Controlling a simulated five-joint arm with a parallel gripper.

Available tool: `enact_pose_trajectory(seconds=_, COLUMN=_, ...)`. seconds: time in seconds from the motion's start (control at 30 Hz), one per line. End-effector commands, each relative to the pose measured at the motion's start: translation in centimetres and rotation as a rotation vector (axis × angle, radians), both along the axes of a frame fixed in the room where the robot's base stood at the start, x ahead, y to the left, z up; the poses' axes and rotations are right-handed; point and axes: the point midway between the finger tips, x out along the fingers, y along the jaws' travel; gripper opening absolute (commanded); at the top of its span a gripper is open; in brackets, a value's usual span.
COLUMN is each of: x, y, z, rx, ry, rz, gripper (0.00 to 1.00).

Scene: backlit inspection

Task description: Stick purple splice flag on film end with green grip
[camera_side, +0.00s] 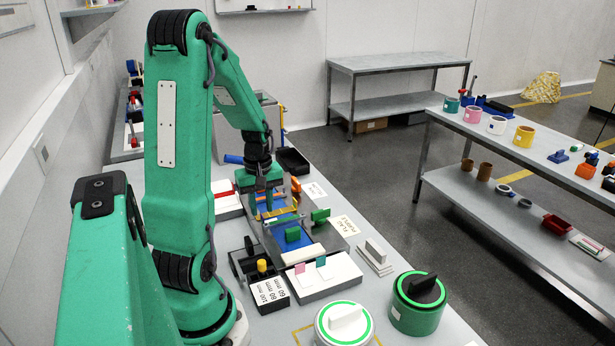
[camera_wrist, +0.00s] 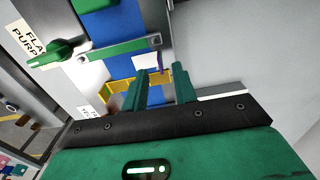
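My gripper (camera_side: 264,197) is over the far part of the light table, above a blue film strip (camera_side: 292,235). A yellow bar (camera_wrist: 119,86) crosses nearer the fingers.
A white block (camera_side: 326,283) holds a pink flag and a teal flag. A card (camera_side: 345,226) reads "FLAG PURPLE". A dark box (camera_side: 269,293), a green round container (camera_side: 417,306) and a white round one (camera_side: 344,326) stand nearer. A black tray (camera_side: 292,161) lies beyond the gripper.

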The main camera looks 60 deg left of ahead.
Motion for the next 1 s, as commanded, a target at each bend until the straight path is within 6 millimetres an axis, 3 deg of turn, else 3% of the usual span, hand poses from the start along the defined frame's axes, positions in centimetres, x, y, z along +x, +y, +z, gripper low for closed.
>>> enact_pose_trajectory(seconds=0.2, x=0.0, y=0.0, z=2.7, rx=0.002, ry=-0.002, rz=0.000, gripper=0.28)
enact_pose_trajectory(seconds=0.4, x=0.0, y=0.0, z=4.0, rx=0.001, ry=-0.001, rz=0.000, gripper=0.28)
enact_pose_trajectory(seconds=1.0, x=0.0, y=0.0, z=4.1, rx=0.000, ry=0.000, rz=0.000, gripper=0.28)
